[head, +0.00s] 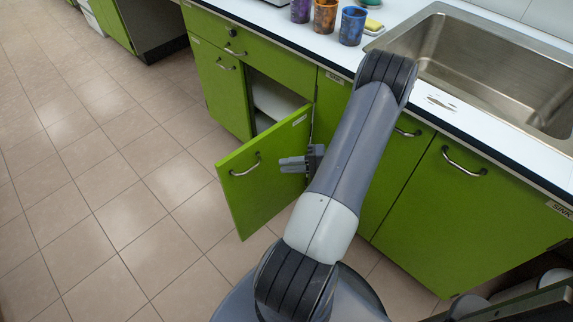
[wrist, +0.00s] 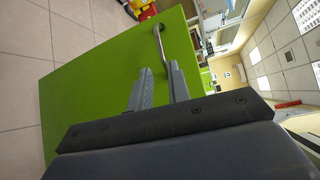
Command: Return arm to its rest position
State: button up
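My gripper (head: 292,164) is in front of the open green cabinet door (head: 245,190), near its hinge side in the head view. The door stands swung out from the counter. Its metal handle (head: 245,165) is left of the gripper in the head view. In the wrist view, my gripper's two fingers (wrist: 159,72) are apart with nothing seen between them. The door (wrist: 110,75) fills the left and middle there, and the handle (wrist: 160,45) appears just beyond the fingertips. I cannot tell whether a finger touches the door.
The open cabinet (head: 275,100) shows a pale object inside. Above it, the counter (head: 300,40) carries several coloured cups (head: 325,15), a sponge (head: 373,25) and a steel sink (head: 480,70). Other green doors are shut. The tiled floor (head: 90,190) at left is clear.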

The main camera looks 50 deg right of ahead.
aim_at(252, 168)
jog(key=b+x, duration=0.1)
jog(key=x, duration=0.9)
jog(key=shift+w+a, duration=0.2)
jog(key=shift+a, duration=0.05)
jog(key=shift+w+a, duration=0.15)
jog(key=shift+w, duration=0.25)
